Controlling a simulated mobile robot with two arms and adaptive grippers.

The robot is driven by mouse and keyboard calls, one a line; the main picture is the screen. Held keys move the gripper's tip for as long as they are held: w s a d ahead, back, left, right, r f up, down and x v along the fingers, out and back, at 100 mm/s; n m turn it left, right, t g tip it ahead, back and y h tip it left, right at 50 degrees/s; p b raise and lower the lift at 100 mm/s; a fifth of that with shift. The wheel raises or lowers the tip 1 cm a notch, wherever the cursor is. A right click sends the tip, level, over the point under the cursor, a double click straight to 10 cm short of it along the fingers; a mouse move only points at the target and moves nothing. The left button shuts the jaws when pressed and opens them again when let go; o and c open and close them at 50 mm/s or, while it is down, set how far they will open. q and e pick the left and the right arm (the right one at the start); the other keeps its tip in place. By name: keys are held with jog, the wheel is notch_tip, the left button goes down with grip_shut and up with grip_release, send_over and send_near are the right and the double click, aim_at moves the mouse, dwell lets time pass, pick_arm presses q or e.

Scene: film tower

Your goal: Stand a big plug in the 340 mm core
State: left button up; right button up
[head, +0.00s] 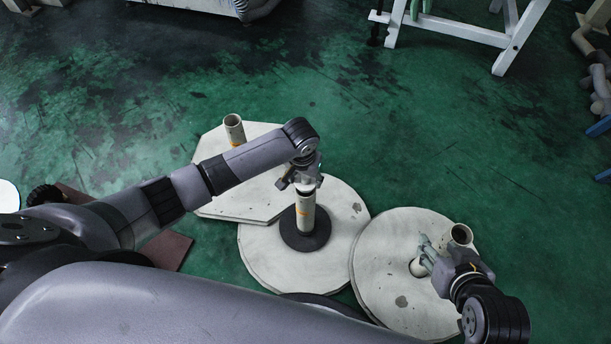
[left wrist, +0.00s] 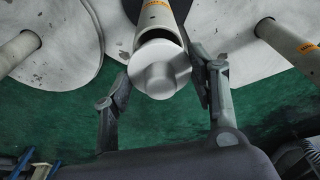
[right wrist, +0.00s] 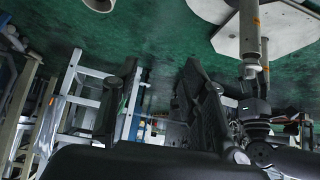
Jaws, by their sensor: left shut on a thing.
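A pale core (head: 305,215) with an orange mark stands upright on a black round base in the middle. I cannot read its length. My left gripper (head: 304,178) is shut on a big white plug (left wrist: 160,76) at the core's top. In the left wrist view the plug lies between the fingers across the core's mouth (left wrist: 155,38). A dark gap shows at the mouth, so the plug does not look fully seated there. My right gripper (right wrist: 158,85) is open and empty, beside a second core (head: 459,236) at the right.
A third core (head: 234,130) stands on a white angular board (head: 215,205) behind my left arm. The middle core's base rests on a white round board (head: 262,258), with another round board (head: 385,270) to its right. White trestle legs (head: 455,32) stand at the back.

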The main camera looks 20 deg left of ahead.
pick_arm(q)
jog(key=shift+p, duration=0.45)
pick_arm(e)
jog(key=shift+s+d+f+g+h, duration=0.1)
jog(key=shift+s+d+f+g, duration=0.25)
jog(key=shift+s, duration=0.4)
jog(key=shift+s+d+f+g+h, duration=0.1)
jog(key=shift+s+d+f+g, duration=0.15)
jog(key=shift+s+g, duration=0.35)
jog(key=shift+s+d+f+g+h, duration=0.1)
jog(key=shift+s+d+f+g, duration=0.25)
jog(key=shift+s, duration=0.55)
jog(key=shift+a, duration=0.1)
jog(key=shift+s, duration=0.1)
pick_arm(q)
jog(key=shift+p, duration=0.3)
pick_arm(e)
jog(key=shift+s+d+f+g+h, duration=0.1)
jog(key=shift+s+d+f+g, duration=0.2)
jog(key=shift+s, duration=0.35)
jog(key=shift+s+d+r+g+h, duration=0.1)
jog(key=shift+s+g, duration=0.25)
jog(key=shift+s, duration=0.3)
jog(key=shift+s+d+f+g+h, duration=0.1)
jog(key=shift+s+d+f+g, duration=0.2)
jog(key=shift+s, duration=0.35)
